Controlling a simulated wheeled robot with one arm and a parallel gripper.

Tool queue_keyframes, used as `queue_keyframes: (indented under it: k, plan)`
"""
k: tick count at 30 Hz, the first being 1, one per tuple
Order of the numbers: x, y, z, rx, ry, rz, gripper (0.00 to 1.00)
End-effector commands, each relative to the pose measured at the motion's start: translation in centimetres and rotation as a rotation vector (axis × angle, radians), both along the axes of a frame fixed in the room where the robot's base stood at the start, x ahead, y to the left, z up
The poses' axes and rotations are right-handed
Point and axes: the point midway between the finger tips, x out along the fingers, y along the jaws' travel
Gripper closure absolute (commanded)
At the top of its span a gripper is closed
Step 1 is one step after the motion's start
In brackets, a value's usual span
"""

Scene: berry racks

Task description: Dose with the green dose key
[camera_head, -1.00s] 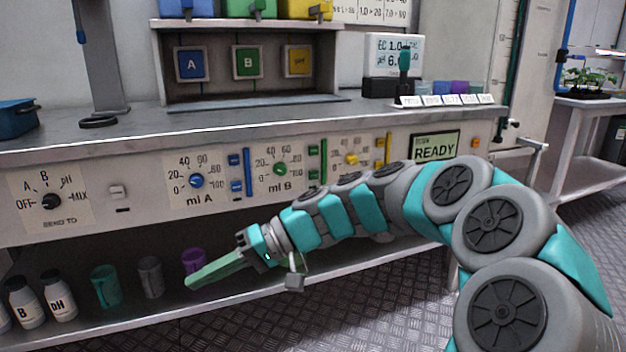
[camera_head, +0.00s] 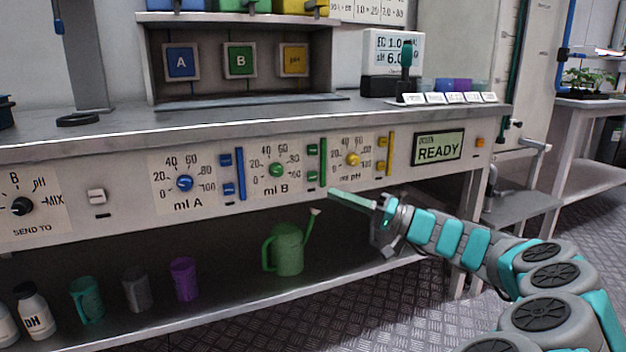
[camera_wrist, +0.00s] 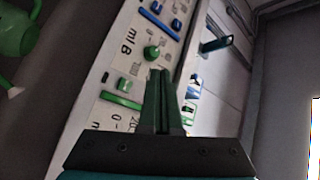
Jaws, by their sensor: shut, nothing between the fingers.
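Two small green keys sit one above the other on the panel, right of the ml B dial (camera_head: 277,170): an upper green key (camera_head: 312,148) and a lower green key (camera_head: 313,176). A tall green bar (camera_head: 323,160) stands just right of them. My gripper (camera_head: 332,193) is shut and empty, its greenish fingers pointing left, just below and right of the lower key in the head view. In the wrist view the shut fingers (camera_wrist: 160,75) cover part of the panel. The lower green key (camera_wrist: 124,84) shows left of them. I cannot tell whether the fingertips touch the panel.
Blue keys (camera_head: 228,189) and yellow keys (camera_head: 381,166) flank the green ones. The display (camera_head: 438,147) reads READY. A green watering can (camera_head: 285,253) and several cups and bottles stand on the lower shelf (camera_head: 200,307).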

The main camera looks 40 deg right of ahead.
Motion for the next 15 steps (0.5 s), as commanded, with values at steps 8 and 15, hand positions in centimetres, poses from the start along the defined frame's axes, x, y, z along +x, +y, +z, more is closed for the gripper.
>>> queue_keyframes:
  k: [8, 15]
  plan:
    - [-0.17, -0.52, -0.02, 0.002, -0.005, -0.011, 1.00]
    - [0.18, -0.56, 0.05, 0.002, -0.005, -0.010, 1.00]
